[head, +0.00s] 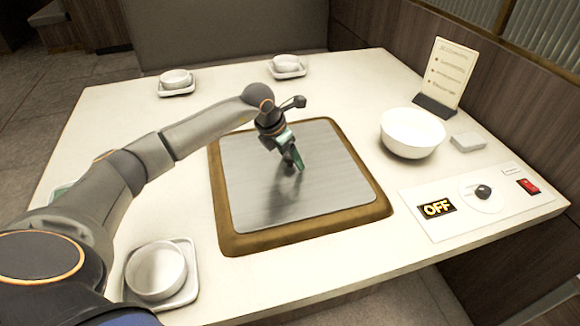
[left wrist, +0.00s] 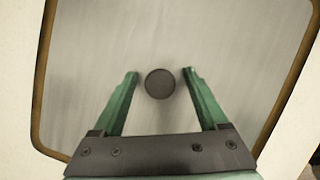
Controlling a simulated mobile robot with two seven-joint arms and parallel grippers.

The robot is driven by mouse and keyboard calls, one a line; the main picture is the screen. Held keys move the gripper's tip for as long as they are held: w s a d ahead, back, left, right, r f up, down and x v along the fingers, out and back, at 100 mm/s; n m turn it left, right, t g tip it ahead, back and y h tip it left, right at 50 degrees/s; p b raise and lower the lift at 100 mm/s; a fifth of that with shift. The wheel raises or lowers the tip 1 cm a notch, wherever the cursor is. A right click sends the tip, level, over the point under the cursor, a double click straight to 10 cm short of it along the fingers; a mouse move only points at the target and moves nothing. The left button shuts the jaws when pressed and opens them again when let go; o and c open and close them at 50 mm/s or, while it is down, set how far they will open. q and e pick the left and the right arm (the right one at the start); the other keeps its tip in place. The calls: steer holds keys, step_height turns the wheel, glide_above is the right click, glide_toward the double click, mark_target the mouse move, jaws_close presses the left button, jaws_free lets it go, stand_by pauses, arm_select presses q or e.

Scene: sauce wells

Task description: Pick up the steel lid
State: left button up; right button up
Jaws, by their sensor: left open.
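The steel lid (head: 330,180) is a flat, square, brushed metal plate. It lies within a wooden frame (head: 228,241) in the middle of the table. It also fills most of the left wrist view (left wrist: 230,50). A round dark knob (left wrist: 160,83) stands on it. My left gripper (head: 297,166) points down over the middle of the lid. In the left wrist view its green fingers (left wrist: 162,74) are open, one on each side of the knob, with a gap on both sides. In the head view the gripper hides the knob. My right gripper does not show.
A white bowl (head: 412,134), a menu stand (head: 449,75) and a small white block (head: 467,142) are at the right. A control panel with an OFF display (head: 437,208) is at front right. Small bowls on saucers sit at the back and front left (head: 156,270).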

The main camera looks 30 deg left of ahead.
arm_select(q)
steer(key=shift+c, duration=0.3)
jaws_close()
stand_by(0.4)
steer(key=shift+r, duration=0.1)
